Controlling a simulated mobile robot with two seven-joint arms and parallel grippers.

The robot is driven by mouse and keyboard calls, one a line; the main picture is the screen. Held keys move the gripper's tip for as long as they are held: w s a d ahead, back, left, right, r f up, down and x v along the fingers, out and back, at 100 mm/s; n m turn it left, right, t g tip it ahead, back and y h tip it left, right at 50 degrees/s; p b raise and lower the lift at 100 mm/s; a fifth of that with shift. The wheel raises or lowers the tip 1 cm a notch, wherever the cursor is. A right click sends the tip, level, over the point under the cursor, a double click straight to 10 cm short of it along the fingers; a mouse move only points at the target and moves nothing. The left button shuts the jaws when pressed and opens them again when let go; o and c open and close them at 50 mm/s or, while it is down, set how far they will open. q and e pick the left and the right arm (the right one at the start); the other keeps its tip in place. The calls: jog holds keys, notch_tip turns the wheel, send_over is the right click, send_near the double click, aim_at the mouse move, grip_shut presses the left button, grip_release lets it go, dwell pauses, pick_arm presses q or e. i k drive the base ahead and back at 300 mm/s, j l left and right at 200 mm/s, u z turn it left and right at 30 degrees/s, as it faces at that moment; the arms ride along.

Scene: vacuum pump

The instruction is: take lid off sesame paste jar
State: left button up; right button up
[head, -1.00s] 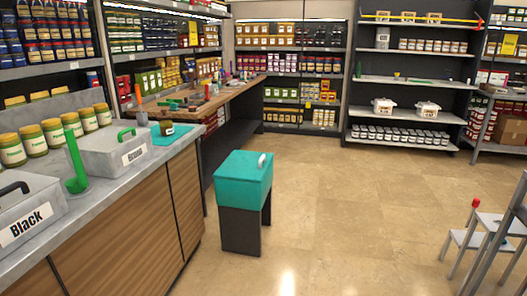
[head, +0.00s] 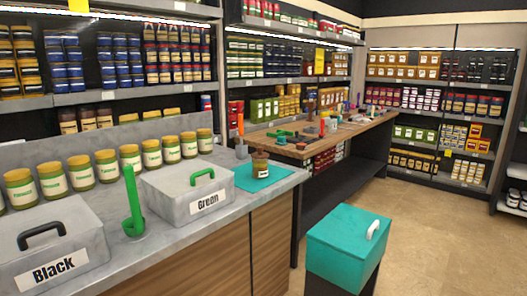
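A small jar (head: 260,165) with a brown lid and a pale label stands upright on a teal mat (head: 246,180) at the right end of the grey counter. Its lid appears to be on. A row of several jars with gold lids (head: 106,166) and pale labels with green print stands along the back of the same counter. The print is too small to tell which is sesame paste. Neither of my grippers is in view.
A grey box marked Green (head: 185,208), a grey box marked Black (head: 90,253) and a green ladle-like tool (head: 133,205) stand on the counter. A teal bin (head: 345,250) on a dark stand is at the right. A wooden workbench (head: 268,138) with tools lies beyond.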

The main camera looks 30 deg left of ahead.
aim_at(259, 155)
jog(key=i+l+u, duration=0.1)
jog(key=i+u, duration=0.35)
jog(key=i+l+u, duration=0.2)
jog(key=u, duration=0.2)
jog(key=i+l+u, duration=0.2)
jog(key=u, duration=0.25)
jog(key=i+l+u, duration=0.25)
jog(key=u, duration=0.2)
